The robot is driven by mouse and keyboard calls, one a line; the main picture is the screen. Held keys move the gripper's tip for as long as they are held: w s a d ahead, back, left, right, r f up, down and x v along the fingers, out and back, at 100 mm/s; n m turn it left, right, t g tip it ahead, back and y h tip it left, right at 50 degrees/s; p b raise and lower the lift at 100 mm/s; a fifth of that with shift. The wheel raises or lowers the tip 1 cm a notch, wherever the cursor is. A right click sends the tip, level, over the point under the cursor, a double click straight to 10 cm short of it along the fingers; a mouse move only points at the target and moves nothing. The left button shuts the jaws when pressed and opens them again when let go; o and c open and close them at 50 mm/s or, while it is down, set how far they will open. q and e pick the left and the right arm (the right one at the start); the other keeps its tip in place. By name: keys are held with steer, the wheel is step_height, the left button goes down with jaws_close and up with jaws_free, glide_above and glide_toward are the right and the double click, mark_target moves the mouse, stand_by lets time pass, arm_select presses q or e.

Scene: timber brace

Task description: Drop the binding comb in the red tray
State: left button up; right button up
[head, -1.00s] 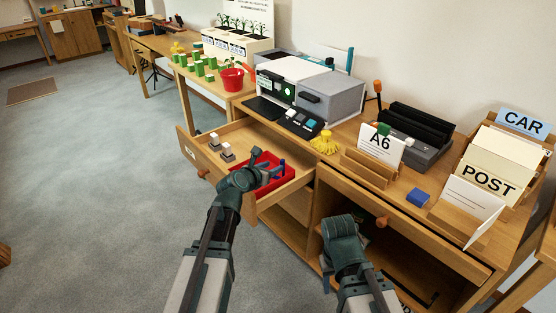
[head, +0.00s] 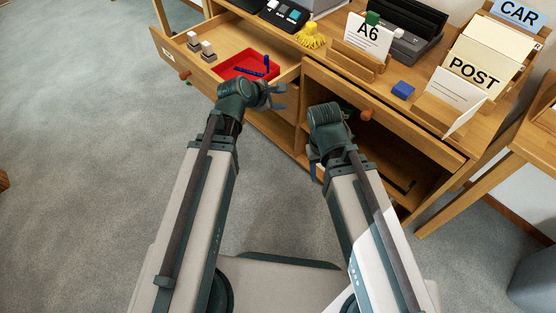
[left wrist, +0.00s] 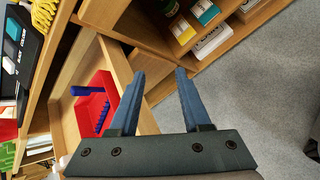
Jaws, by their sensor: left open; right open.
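The red tray (head: 232,71) sits inside the open drawer. The blue binding comb (head: 252,70) lies in it, and a short blue rod-like piece (head: 266,60) is beside or part of it; I cannot tell which. In the left wrist view the comb (left wrist: 103,117) shows teeth against the red tray (left wrist: 87,107), left of my fingers. My left gripper (head: 280,95) is open and empty, just outside the drawer's near corner; its two fingers (left wrist: 160,75) stand apart in the wrist view. My right gripper (head: 314,162) is open in front of the cabinet, its fingers mostly hidden.
Two small grey-topped blocks (head: 207,50) stand in the drawer (head: 172,53) left of the tray. The desk holds an A6 card (head: 368,32), a yellow tassel-like item (head: 310,36) and a blue block (head: 403,90). The carpet (head: 90,190) at left is clear.

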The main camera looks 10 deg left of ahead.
arm_select(q)
steer(key=s+d+f+m+g+y, duration=0.1)
steer(key=s+f+m+g+y, duration=0.2)
steer(key=s+m, duration=0.7)
steer(key=s+d+f+m+g+y, duration=0.1)
steer(key=s+f+m+g+y, duration=0.2)
steer(key=s+m, duration=0.7)
steer(key=f+m+g, duration=0.1)
steer(key=m+g, duration=0.1)
steer(key=m, duration=0.2)
steer(key=shift+d+m, duration=0.3)
steer(key=shift+d, duration=0.1)
step_height(320, 180, up, 29)
steer(key=p, duration=2.9)
steer(key=shift+d+r, duration=0.1)
